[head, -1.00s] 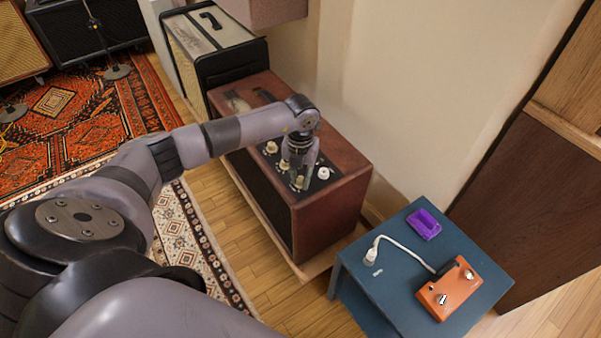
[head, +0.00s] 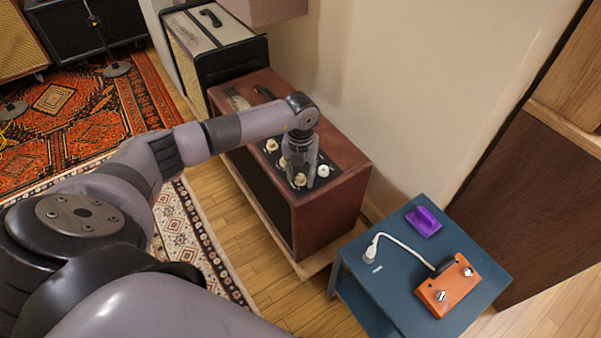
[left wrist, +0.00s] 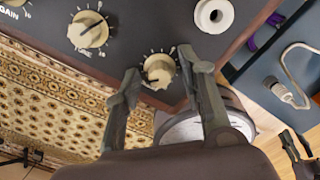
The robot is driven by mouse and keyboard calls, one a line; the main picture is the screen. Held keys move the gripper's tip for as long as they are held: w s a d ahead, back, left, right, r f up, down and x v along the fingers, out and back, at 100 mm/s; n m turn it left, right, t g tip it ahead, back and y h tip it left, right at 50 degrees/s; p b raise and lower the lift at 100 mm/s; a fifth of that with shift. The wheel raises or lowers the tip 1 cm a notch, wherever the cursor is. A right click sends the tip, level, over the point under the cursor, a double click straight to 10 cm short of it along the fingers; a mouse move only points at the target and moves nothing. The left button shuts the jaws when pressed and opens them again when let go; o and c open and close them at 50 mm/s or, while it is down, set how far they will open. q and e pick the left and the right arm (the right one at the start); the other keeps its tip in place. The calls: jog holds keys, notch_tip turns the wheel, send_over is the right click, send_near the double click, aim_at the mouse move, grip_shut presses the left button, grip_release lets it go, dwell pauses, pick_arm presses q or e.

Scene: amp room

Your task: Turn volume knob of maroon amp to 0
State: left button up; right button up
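The maroon amp (head: 334,202) stands on the floor, with a dark control panel on top. Its cream knobs are a far one (head: 271,145), a middle one, and a near one (head: 299,179). My left gripper (head: 300,183) points down at the near knob. In the left wrist view, the left gripper's fingers (left wrist: 158,64) stand apart on either side of this knob (left wrist: 159,71), with small gaps showing. Its label is hidden or unreadable. The neighbouring knob (left wrist: 88,29) is clear of the fingers.
A white round fitting (head: 323,170) sits on the panel close to the gripper. A blue side table (head: 385,297) holds an orange pedal (head: 449,287) and a purple object (head: 423,221). Another amp (head: 213,47) stands behind, and a wall runs along the maroon amp's far side.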

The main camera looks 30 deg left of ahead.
aim_at(300, 176)
pick_arm(q)
notch_tip(300, 176, up, 12)
dwell(0.7)
dwell(0.4)
